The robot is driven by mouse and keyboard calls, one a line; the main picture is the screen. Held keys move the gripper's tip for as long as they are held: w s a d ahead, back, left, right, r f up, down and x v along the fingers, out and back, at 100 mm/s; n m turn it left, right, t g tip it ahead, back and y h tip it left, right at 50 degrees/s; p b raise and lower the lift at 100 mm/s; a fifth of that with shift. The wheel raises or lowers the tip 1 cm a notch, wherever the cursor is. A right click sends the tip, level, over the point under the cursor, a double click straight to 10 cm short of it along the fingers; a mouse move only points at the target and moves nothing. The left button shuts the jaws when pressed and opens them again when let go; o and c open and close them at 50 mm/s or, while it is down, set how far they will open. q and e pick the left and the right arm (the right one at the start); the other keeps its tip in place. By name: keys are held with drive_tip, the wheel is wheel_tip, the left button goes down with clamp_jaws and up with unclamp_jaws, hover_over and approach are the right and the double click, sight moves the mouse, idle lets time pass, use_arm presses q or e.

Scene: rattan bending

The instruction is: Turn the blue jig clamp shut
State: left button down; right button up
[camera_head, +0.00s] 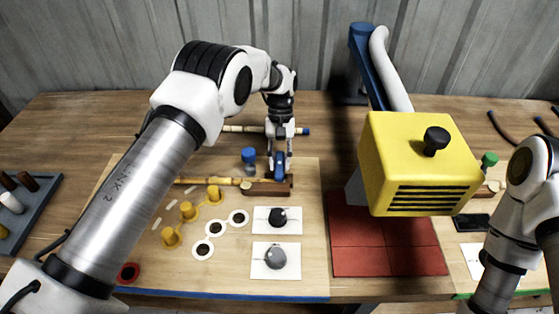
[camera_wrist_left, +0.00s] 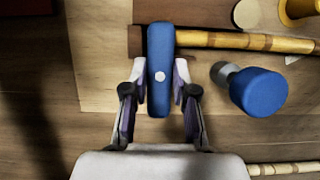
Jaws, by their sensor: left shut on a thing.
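The blue jig clamp (camera_wrist_left: 160,55) is a rounded bar with a pale pivot dot. In the left wrist view it points away from my gripper, its far end at the dark wooden block (camera_wrist_left: 137,41) beside the rattan pole (camera_wrist_left: 245,41). My left gripper (camera_wrist_left: 160,100) is shut on the clamp's near part, one finger on each side. In the head view the clamp (camera_head: 280,166) shows under my left gripper (camera_head: 280,158), which partly hides it. The rattan pole (camera_head: 215,181) runs left from the block. My right arm is at the right edge; its gripper is out of frame.
A blue-topped post (camera_head: 249,156) stands just left of the clamp. Yellow pegs (camera_head: 188,209) and white rings (camera_head: 203,249) lie front left. A yellow machine head (camera_head: 415,165) overhangs a red mat (camera_head: 385,265) at right. Another pole (camera_head: 240,129) lies behind.

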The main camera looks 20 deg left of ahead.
idle(0.4)
use_arm(q)
drive_tip(key=c, duration=0.9)
unclamp_jaws()
drive_tip(key=v, duration=1.2)
drive_tip(key=shift+s+f, duration=0.1)
drive_tip(key=shift+f, duration=0.05)
